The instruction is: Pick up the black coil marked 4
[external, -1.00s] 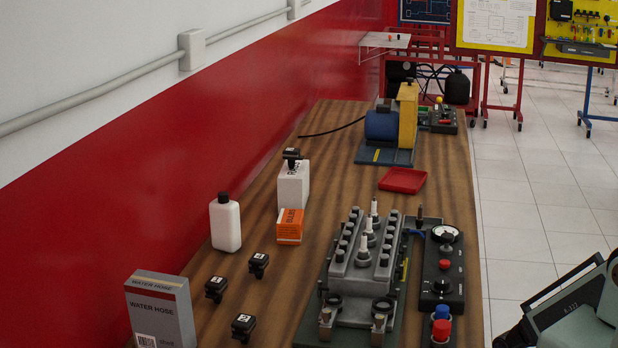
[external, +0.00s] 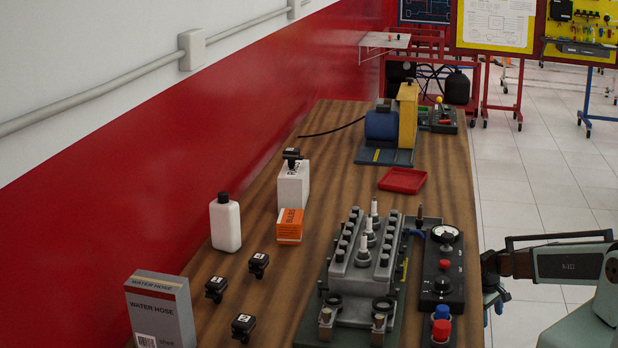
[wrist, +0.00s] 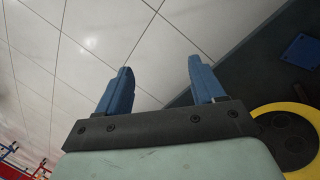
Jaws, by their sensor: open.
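Three small black coils with white marks stand on the left of the wooden bench in the external view: one at the back (external: 258,264), one at the left (external: 215,288), one at the front (external: 243,326). A similar black piece (external: 291,154) sits on top of a white container (external: 292,186). The numbers are too small for me to tell which is 4. My gripper (external: 495,298) is off the bench's right edge, far from the coils. In the wrist view its blue fingers (wrist: 158,70) are apart with nothing between them.
A grey engine block (external: 362,265) and a black control panel (external: 442,265) stand between my gripper and the coils. A water hose box (external: 160,312), a white bottle (external: 225,223) and an orange box (external: 290,226) stand near the coils. A red tray (external: 403,180) lies farther back.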

